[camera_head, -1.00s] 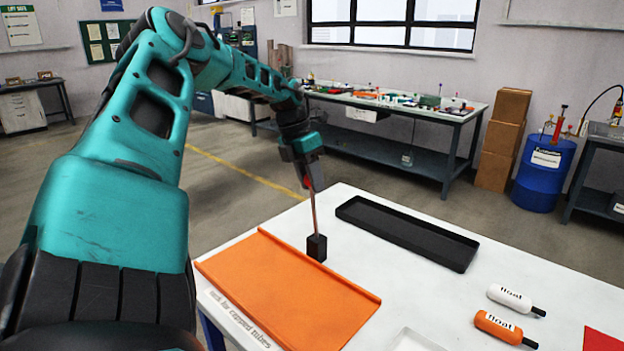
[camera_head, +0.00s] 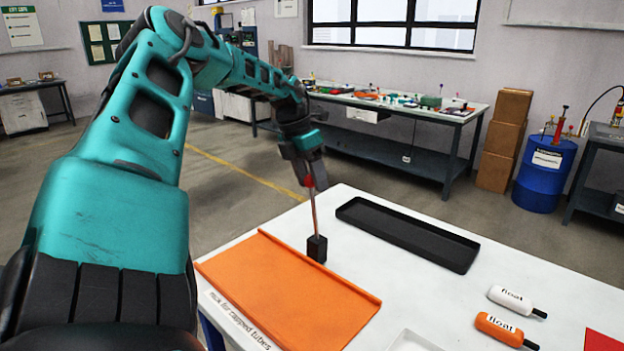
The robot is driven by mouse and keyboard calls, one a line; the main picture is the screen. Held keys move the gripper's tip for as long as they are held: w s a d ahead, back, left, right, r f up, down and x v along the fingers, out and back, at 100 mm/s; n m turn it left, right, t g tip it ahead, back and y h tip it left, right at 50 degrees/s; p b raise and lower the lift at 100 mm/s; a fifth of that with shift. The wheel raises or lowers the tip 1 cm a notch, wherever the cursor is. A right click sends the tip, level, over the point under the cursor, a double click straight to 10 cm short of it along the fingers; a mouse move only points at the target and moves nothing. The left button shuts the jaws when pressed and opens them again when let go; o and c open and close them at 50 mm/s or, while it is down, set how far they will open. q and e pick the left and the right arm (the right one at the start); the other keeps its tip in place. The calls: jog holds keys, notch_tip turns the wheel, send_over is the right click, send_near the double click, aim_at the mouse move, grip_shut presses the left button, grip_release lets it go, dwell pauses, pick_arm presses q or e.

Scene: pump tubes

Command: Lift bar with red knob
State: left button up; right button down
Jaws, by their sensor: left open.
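A thin bar (camera_head: 315,215) with a red knob (camera_head: 308,181) at its top stands nearly upright, leaning slightly left. Its foot is in a small black block (camera_head: 317,248) on the white table, at the far corner of the orange rack. My left gripper (camera_head: 306,178) is at the top of the bar with its fingers pointing down around the knob. It is open, and the fingers partly hide the knob; I cannot tell whether they touch it. My right gripper is not in view.
On the white table (camera_head: 450,310) lie an orange rack (camera_head: 290,290), a black tray (camera_head: 405,238), a white float (camera_head: 515,300) and an orange float (camera_head: 504,329). A pale tray (camera_head: 412,342) and a red sheet (camera_head: 602,341) show at the near edge.

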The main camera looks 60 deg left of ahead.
pick_arm(q)
jog(key=v, duration=1.2)
jog(key=shift+r+p, duration=0.2)
jog(key=shift+p, duration=0.1)
